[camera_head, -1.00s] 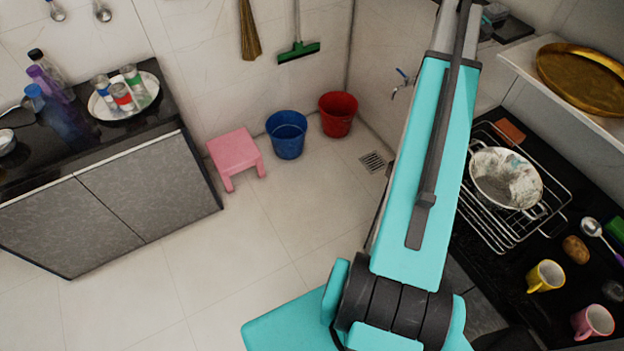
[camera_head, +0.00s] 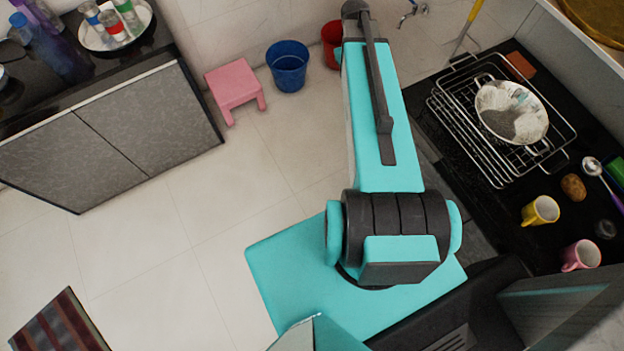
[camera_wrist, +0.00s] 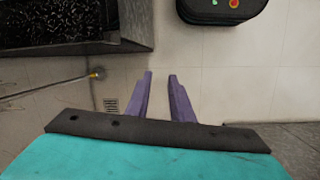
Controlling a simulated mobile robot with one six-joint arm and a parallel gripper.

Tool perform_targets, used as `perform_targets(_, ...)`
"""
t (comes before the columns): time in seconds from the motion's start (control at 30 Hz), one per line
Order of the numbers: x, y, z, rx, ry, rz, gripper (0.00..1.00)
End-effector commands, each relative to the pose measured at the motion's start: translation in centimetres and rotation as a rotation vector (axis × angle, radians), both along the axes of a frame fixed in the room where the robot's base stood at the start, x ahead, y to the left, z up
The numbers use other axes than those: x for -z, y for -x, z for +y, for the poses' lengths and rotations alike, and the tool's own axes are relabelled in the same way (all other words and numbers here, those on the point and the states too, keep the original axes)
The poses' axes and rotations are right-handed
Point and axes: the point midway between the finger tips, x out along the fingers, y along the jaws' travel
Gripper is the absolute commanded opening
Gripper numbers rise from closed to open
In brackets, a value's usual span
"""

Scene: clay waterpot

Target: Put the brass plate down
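The brass plate (camera_head: 600,14) lies on a pale wall shelf (camera_head: 574,30) at the top right of the head view. Most of it is cut off by the frame edge. My gripper (camera_wrist: 160,76) shows in the wrist view as two purple fingers with a gap between them. Nothing is held between the fingers, and no plate shows in that view. In the head view my arm rises through the middle and the gripper is not visible, so its distance from the plate cannot be told.
A dark counter (camera_head: 455,165) on the right bears a wire rack (camera_head: 470,135), a pan (camera_head: 511,110), a yellow mug (camera_head: 540,211) and a pink mug (camera_head: 580,255). A pink stool (camera_head: 234,85) and blue bucket (camera_head: 288,66) stand by the wall. The left floor is mostly clear.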

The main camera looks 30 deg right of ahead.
Motion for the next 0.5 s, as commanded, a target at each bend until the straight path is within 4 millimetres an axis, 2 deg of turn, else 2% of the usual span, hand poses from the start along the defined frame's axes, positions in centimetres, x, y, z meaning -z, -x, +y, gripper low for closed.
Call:
perform_targets(0.03, 1.5, 0.4, 1.6, -0.01, -0.011, 0.012, 0.21)
perform_targets(0.1, 3.3, 0.9, 3.5, -0.019, -0.023, 0.025, 0.21)
perform_targets(0.27, 7.1, 2.2, 7.7, -0.038, -0.049, 0.053, 0.21)
perform_targets(0.5, 12.3, 5.4, 13.6, -0.061, -0.081, 0.101, 0.21)
